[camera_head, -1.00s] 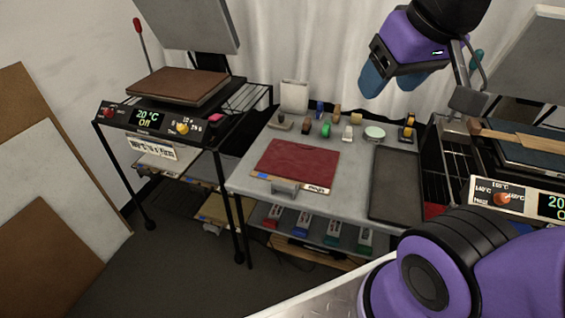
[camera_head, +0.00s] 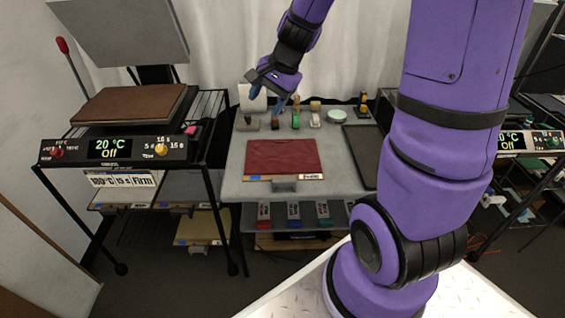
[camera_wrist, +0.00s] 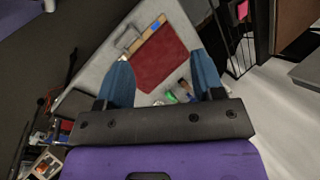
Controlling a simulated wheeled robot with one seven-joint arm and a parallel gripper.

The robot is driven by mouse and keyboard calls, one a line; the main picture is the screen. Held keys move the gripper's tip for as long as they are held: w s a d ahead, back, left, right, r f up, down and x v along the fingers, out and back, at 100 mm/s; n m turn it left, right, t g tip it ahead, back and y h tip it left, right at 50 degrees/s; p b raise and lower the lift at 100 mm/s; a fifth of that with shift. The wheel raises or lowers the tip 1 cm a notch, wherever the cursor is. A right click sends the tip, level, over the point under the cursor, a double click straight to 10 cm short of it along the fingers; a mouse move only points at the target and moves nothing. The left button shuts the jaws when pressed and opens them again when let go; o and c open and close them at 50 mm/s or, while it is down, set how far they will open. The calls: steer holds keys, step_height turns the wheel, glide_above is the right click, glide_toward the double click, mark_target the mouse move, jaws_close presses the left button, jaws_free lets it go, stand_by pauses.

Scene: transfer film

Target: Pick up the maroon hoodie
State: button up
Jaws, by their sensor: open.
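The maroon hoodie (camera_head: 283,156) lies folded flat as a dark red rectangle on the grey table, with a labelled strip along its front edge. It also shows in the wrist view (camera_wrist: 158,62), between and beyond my fingers. My gripper (camera_head: 268,98) is above the back of the table, behind the hoodie and apart from it. In the wrist view my gripper (camera_wrist: 162,78) has its two blue fingers spread wide with nothing between them.
A heat press (camera_head: 130,105) reading 20 °C and Off stands on a black rack at the left. Small bottles and stamps (camera_head: 296,120) line the table's back. A dark tray (camera_head: 362,150) lies right of the hoodie, partly behind my arm. A second press control (camera_head: 530,141) shows at the right.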

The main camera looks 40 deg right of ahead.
steer(key=w+d+f+m, duration=0.2)
steer(key=d+f+m, duration=0.2)
steer(key=f, duration=0.4)
steer(key=w+d+f+m, duration=0.2)
steer(key=d+f+m, duration=0.1)
steer(key=f, duration=0.4)
steer(key=m, duration=0.6)
glide_toward(284, 179)
steer(key=shift+w+d+f+g, duration=0.1)
steer(key=shift+w+f+g, duration=0.3)
steer(key=shift+w, duration=0.3)
steer(key=shift+f, duration=0.35)
steer(key=x, duration=0.4)
steer(key=shift+s+a+x, duration=0.1)
steer(key=shift+a+x, duration=0.05)
steer(key=shift+x, duration=0.9)
steer(key=shift+s+a+x, duration=0.1)
steer(key=shift+x, duration=1.95)
jaws_close()
